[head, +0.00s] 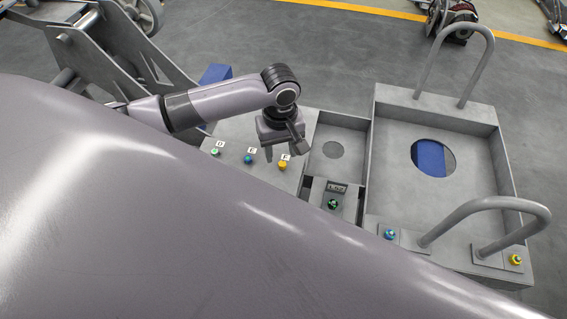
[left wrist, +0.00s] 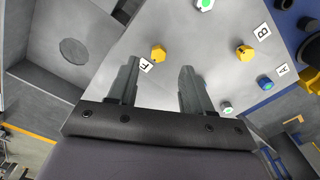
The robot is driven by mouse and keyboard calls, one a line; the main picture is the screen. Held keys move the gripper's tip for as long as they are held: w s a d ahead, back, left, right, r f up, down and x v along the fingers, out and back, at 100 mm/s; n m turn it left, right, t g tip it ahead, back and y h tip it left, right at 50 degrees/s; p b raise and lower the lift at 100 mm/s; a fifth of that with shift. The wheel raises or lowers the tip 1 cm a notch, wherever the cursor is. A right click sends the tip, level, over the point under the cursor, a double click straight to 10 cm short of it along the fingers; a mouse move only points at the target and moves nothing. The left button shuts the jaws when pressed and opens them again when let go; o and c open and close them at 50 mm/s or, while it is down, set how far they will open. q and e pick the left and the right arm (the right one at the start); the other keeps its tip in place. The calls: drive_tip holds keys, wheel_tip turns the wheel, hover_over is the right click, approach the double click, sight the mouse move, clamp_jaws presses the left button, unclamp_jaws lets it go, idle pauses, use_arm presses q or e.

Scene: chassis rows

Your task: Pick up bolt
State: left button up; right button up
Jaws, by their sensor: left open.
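Three bolts stand on the grey panel in the head view: a green one (head: 215,152) by label D, a blue one (head: 248,159) by label E and a yellow one (head: 282,164) by label F. My left gripper (head: 284,150) is open and empty, with its fingers over the panel near the yellow bolt. In the left wrist view the yellow bolt (left wrist: 158,53) sits just beyond the open fingers (left wrist: 158,70), beside label F. Another yellow bolt (left wrist: 246,52) is by label B, and a blue bolt (left wrist: 265,83) by label A. My right gripper is not in view.
A dark green bolt (head: 333,204) sits in a small labelled bay. A grey tray (head: 395,115) with raised handles (head: 480,45) stands at the right; a blue bolt (head: 390,234) and a yellow bolt (head: 516,259) are at its front. A large smooth grey surface hides the near left.

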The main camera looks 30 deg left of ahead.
sight(282, 163)
use_arm(q)
drive_tip(key=f, duration=0.4)
drive_tip(key=shift+s+d, duration=0.1)
drive_tip(key=shift+d, duration=0.1)
clamp_jaws()
drive_tip(key=shift+r, duration=0.15)
